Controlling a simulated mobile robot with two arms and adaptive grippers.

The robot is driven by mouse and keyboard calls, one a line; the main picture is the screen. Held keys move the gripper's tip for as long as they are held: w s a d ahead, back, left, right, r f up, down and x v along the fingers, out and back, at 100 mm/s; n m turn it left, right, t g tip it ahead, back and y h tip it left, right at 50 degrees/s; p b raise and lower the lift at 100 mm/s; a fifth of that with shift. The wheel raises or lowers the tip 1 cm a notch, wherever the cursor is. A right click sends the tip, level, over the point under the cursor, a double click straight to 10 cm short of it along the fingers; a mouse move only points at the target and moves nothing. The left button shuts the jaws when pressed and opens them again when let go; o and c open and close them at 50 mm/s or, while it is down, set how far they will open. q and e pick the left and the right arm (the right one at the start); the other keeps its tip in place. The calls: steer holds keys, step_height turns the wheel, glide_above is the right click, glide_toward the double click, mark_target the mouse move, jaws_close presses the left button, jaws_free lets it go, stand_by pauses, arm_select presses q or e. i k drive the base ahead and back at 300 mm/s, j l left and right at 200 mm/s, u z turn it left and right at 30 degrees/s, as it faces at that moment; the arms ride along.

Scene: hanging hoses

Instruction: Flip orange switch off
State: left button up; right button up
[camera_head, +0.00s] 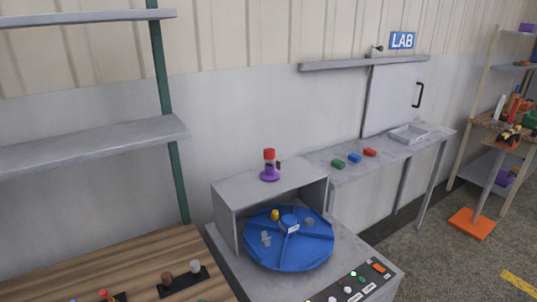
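A small orange switch (379,267) sits at the right end of a dark control panel (342,297) at the bottom of the head view. I cannot tell its on or off position at this size. Beside it on the panel are several small round buttons or lights and white labels. The lower left part of the panel is cut off by the picture's edge. Neither of my grippers shows.
A blue divided turntable (290,258) with small items stands behind the panel, partly under a grey shelf box (230,205) bearing a red and purple object (269,165). A wooden table (110,262) is at left. Red, blue and green blocks lie on the back bench (395,152).

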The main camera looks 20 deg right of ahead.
mark_target(377, 266)
steer(key=z, duration=1.4)
